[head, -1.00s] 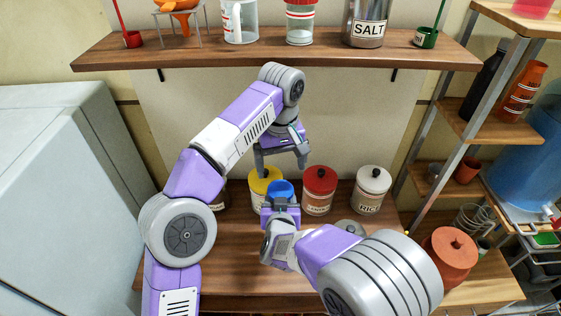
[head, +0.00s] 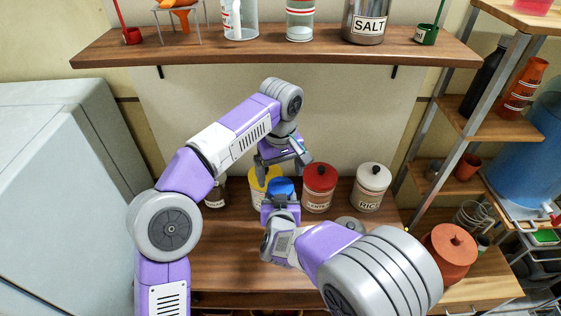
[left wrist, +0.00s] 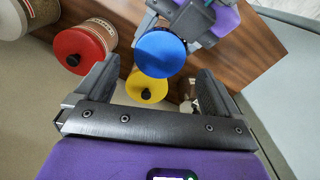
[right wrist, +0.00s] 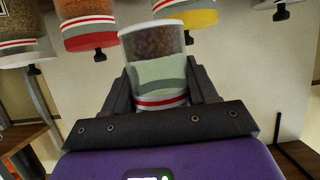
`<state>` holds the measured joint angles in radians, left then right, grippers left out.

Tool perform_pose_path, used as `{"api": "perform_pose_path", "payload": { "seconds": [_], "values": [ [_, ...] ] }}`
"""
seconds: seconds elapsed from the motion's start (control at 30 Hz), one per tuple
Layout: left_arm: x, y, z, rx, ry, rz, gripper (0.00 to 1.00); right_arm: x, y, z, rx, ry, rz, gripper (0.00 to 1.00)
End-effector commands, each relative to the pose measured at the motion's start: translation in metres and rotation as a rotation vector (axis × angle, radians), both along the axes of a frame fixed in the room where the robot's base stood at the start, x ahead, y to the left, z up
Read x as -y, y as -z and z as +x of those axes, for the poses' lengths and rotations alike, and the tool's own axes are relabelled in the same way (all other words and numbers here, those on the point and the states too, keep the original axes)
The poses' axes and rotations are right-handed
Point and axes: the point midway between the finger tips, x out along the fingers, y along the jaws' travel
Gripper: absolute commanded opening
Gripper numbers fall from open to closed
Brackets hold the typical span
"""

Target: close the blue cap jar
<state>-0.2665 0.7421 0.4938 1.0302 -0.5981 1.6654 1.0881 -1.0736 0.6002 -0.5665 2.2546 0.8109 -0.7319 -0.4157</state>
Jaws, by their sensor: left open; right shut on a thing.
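The blue cap (head: 281,186) shows above my right gripper (head: 280,208) in the head view. In the left wrist view the cap (left wrist: 160,53) is a round blue disc facing the camera. My right gripper is shut on a clear jar (right wrist: 157,48) with brown contents, a pale green band and red stripes. The jar end nearest the palm is hidden in the right wrist view, so I cannot tell how the cap sits. My left gripper (head: 283,165) is open and empty above the cap; its fingers (left wrist: 155,88) are apart on either side, not touching it.
A yellow jar (head: 258,180), red-lidded jar (head: 319,187) and white-lidded rice jar (head: 370,188) stand close behind on the counter (head: 215,262). An upper shelf (head: 270,52) hangs over them. An orange pot (head: 449,252) is at the right. The counter's left front is clear.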

Motion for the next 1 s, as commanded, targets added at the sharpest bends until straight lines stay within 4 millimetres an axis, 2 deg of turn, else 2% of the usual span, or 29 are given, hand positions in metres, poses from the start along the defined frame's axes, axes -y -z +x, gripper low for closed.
{"api": "perform_pose_path", "payload": {
  "seconds": [0.13,0.3,0.67,1.0],
  "values": [
    [0.0,0.021,-0.001,-0.004,0.0,0.001,0.96,0.0,0.0,0.0,0.001,0.0,0.0,0.0],
    [0.0,0.035,0.0,-0.001,0.001,0.0,0.96,0.0,0.0,0.0,0.001,0.0,0.0,0.0],
    [0.0,0.039,0.0,0.0,0.001,-0.001,0.96,0.0,0.0,0.0,0.001,0.0,0.0,0.0],
    [0.0,0.039,0.0,0.0,0.001,-0.001,0.44,0.0,0.0,0.0,0.001,0.0,0.0,0.0]
  ]
}}
